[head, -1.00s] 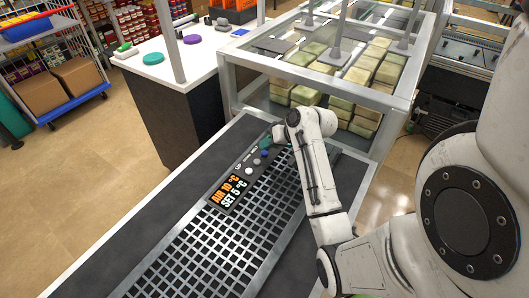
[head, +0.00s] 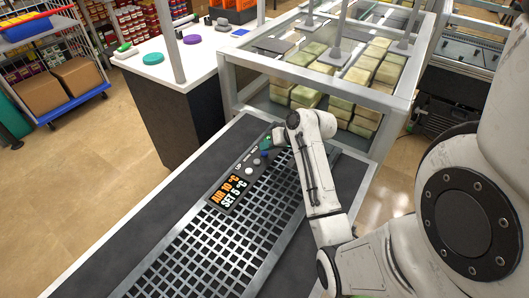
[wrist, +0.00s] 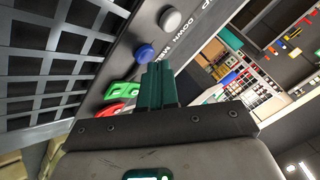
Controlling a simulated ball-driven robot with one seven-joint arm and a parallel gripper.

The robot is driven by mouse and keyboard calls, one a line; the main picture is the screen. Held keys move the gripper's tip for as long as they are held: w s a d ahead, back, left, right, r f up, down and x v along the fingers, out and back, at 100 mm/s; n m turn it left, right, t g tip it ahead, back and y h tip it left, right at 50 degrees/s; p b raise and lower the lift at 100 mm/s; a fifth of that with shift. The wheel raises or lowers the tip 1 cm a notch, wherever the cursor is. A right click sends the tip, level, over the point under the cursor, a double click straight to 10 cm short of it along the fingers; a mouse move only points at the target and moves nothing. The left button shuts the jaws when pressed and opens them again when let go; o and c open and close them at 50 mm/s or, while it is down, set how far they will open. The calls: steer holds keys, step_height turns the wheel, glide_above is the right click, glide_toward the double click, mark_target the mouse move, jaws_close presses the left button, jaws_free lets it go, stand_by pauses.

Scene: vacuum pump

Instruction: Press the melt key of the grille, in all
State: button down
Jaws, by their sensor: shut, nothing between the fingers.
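The grille (head: 222,240) is a dark mesh of square holes with a control panel along its edge. Its orange display (head: 231,190) reads AIR 10 °C, SET 5 °C. My gripper (wrist: 157,68) has teal fingers, shut and empty, with tips just beside the blue key. Whether they touch the panel is unclear. In the head view my wrist partly covers that end.
A glass-sided case (head: 300,60) with stacked pale green blocks stands just beyond the panel. A white-topped counter (head: 160,55) is at the back left. A blue trolley (head: 60,100) with boxes stands far left. Floor at left is clear.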

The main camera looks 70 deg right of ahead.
mark_target(268, 153)
steer(key=shift+f, duration=0.35)
stand_by(0.8)
steer(key=shift+r, duration=0.15)
steer(key=shift+r+p, duration=0.65)
steer(key=shift+p, duration=0.25)
step_height(268, 153, up, 5)
steer(key=p, duration=0.5)
stand_by(0.6)
